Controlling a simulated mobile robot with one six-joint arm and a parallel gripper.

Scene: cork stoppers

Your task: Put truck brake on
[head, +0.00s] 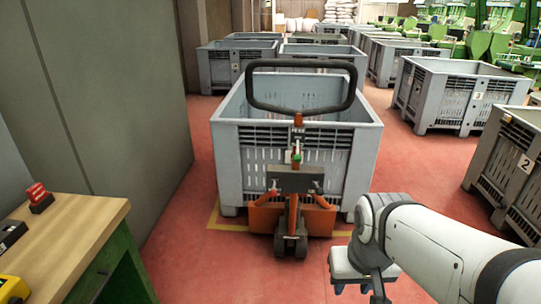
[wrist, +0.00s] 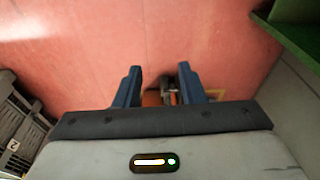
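The orange pallet truck (head: 262,219) stands in the middle of the head view, with a black loop handle (head: 303,111) upright on its column. A green and red part (head: 296,158) sits on the column, and dark wheels show at its foot. I cannot tell which part is the brake. The truck stands under a grey crate (head: 226,165). My gripper (wrist: 160,72) is open and empty, its two dark blue fingers apart. In the head view it hangs low at the right, apart from the truck. In the wrist view a bit of orange truck (wrist: 151,98) shows beyond the gripper body.
A wooden bench (head: 75,230) with a red button box (head: 39,197) stands at left, by a grey wall (head: 105,85). More grey crates (head: 458,95) stand right and behind. Red floor (head: 240,270) is clear in front of the truck.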

